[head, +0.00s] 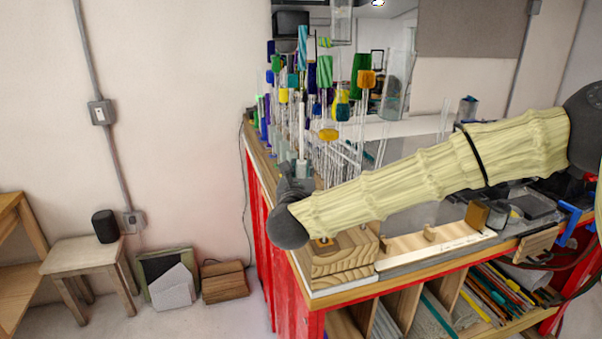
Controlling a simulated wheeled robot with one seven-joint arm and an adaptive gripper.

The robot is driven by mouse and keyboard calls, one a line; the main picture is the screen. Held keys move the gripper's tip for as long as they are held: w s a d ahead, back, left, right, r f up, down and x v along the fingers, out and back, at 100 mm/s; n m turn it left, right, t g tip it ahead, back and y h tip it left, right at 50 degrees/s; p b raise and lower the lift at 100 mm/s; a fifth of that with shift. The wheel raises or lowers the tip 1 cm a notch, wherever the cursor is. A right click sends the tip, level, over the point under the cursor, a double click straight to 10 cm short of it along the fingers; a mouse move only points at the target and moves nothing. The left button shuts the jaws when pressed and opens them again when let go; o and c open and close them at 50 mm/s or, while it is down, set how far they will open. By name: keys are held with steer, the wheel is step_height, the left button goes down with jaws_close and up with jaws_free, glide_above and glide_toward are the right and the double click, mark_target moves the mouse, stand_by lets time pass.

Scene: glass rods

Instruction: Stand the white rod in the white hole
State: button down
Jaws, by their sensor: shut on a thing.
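My gripper (298,170) is at the near left end of the bench, beyond my dark wrist, and is small in view. It appears shut on a slim white rod (302,128), which stands upright above it among the coloured glass. The lower end of the rod is hidden by the gripper and wrist. A wooden block (345,268) sits at the bench's near corner, below my sleeved forearm, with a hole ringed in orange-brown (323,245) in its top. I cannot make out a white hole; my arm covers part of the block.
Several tall glass rods with coloured tops, such as a green one (325,72) and an orange one (366,78), crowd behind the gripper. A pale wooden board (430,245) lies right of the block.

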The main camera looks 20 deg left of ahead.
steer(key=shift+f+b, duration=0.2)
steer(key=shift+b, duration=0.1)
steer(key=c, duration=1.1)
jaws_free()
